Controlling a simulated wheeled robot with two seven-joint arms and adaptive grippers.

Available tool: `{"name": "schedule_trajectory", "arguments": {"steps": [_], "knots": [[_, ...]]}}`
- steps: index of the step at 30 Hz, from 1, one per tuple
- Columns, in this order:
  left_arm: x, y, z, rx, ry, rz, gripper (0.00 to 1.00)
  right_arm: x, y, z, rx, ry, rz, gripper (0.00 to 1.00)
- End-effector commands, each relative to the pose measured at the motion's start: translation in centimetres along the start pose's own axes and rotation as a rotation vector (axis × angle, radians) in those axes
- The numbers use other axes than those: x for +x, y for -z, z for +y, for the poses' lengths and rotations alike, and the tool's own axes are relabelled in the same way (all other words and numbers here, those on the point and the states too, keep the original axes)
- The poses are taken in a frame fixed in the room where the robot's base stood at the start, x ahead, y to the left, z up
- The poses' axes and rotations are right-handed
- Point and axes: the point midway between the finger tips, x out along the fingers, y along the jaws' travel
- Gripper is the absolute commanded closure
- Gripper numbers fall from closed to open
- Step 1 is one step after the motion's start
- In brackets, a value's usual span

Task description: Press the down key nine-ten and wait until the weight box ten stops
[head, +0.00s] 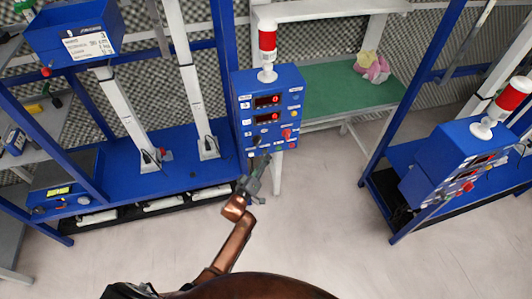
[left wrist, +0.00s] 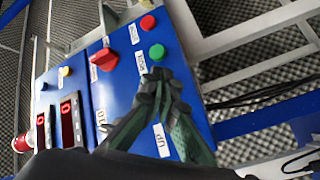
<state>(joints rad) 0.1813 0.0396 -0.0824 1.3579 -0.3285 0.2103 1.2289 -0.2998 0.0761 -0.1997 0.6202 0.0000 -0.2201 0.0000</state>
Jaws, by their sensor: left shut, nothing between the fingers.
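A blue control box (head: 270,105) with two red displays and several keys stands in the middle of the head view. It also fills much of the left wrist view (left wrist: 115,75), with a red rotary knob (left wrist: 103,58), a green button (left wrist: 157,52) and a red button (left wrist: 147,22). One label there reads UP (left wrist: 162,140); I cannot surely read which key is down nine-ten. My left gripper (head: 262,161) is shut and empty at the box's lower edge. In the wrist view its fingertips (left wrist: 161,80) are close to the green button; contact is unclear. I cannot identify weight box ten.
A blue box (head: 75,30) with a white label sits high at the left, near white columns (head: 125,105). A second control box with a beacon (head: 450,165) stands at the right. A green-topped bench (head: 325,95) is behind. Grey floor (head: 320,220) between is clear.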

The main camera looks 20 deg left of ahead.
Motion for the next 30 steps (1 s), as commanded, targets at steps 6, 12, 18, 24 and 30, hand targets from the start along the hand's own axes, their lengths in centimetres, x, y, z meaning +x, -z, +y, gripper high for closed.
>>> {"name": "schedule_trajectory", "arguments": {"steps": [6, 12, 18, 24, 30], "knots": [[0.1, 0.08, -0.01, 0.0, 0.0, 0.0, 1.0, -0.02, -0.05, 0.36, -0.002, -0.004, -0.001, 0.6], [0.1, 0.06, 0.0, 0.0, -0.001, 0.0, 1.0, -0.04, -0.1, 0.6, -0.003, -0.006, -0.001, 0.6], [0.1, 0.05, 0.01, 0.0, -0.001, 0.0, 1.0, -0.04, -0.1, 0.6, -0.003, -0.006, -0.001, 0.6], [0.09, 0.04, 0.01, 0.0, -0.001, 0.0, 1.0, -0.04, -0.1, 0.59, -0.003, -0.006, -0.001, 0.6], [0.09, 0.04, 0.01, 0.0, -0.001, 0.0, 1.0, -0.03, -0.08, 0.49, -0.003, -0.005, -0.001, 0.6]]}}
